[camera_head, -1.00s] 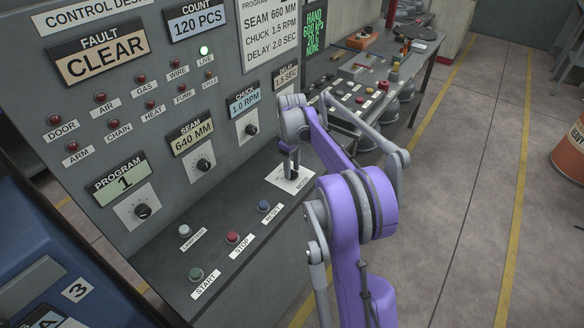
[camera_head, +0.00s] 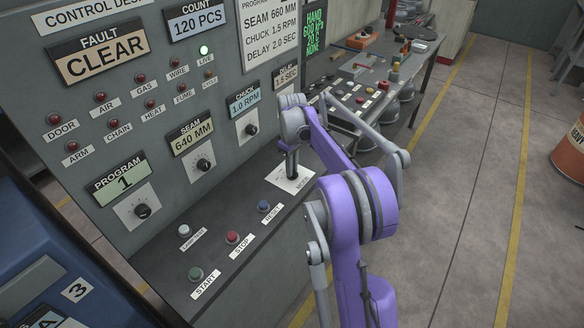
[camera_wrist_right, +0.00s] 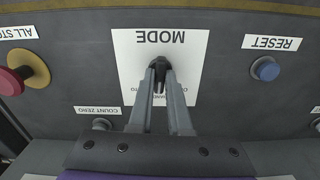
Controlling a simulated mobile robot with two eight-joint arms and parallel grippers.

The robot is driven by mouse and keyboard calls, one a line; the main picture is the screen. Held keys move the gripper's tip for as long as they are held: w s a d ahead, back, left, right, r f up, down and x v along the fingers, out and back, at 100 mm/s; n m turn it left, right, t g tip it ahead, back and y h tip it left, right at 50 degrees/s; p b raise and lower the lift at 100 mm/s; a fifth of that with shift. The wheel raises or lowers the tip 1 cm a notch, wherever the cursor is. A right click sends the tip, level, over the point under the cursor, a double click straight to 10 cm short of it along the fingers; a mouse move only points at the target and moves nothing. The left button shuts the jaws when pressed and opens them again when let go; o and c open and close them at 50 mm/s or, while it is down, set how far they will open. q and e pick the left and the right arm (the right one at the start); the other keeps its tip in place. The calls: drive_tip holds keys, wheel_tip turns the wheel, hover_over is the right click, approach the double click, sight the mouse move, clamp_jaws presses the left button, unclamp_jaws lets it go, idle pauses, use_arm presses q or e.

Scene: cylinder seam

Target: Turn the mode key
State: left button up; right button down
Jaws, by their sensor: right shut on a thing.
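The mode key (camera_wrist_right: 159,66) is a small dark key at the middle of a white plate marked MODE (camera_wrist_right: 195,45) in the right wrist view. My right gripper (camera_wrist_right: 160,78) is shut on the key, with a grey finger on each side of it. In the head view, my right gripper (camera_head: 292,172) points down at the white mode plate (camera_head: 279,178) on the desk's sloped front, and it hides the key there. The plate's lower lettering is partly covered by the fingers. My left gripper is not in view.
A blue RESET button (camera_wrist_right: 265,69) and a red-and-yellow ALL STOP button (camera_wrist_right: 20,76) flank the plate. A COUNT ZERO button (camera_wrist_right: 103,124) sits close to the fingers. The STOP button (camera_head: 232,237) and START button (camera_head: 196,274) lie lower left in the head view.

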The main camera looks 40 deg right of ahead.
drive_tip(key=m, duration=0.3)
drive_tip(key=shift+m, duration=0.4)
drive_tip(key=shift+m+b, duration=0.3)
drive_tip(key=shift+m, duration=1.7)
drive_tip(key=c, duration=0.9)
unclamp_jaws()
drive_tip(key=shift+o, duration=0.2)
drive_tip(key=shift+r, duration=0.15)
wheel_tip(320, 180, up, 11)
drive_tip(key=shift+f+p, duration=0.2)
drive_tip(key=shift+p, duration=0.15)
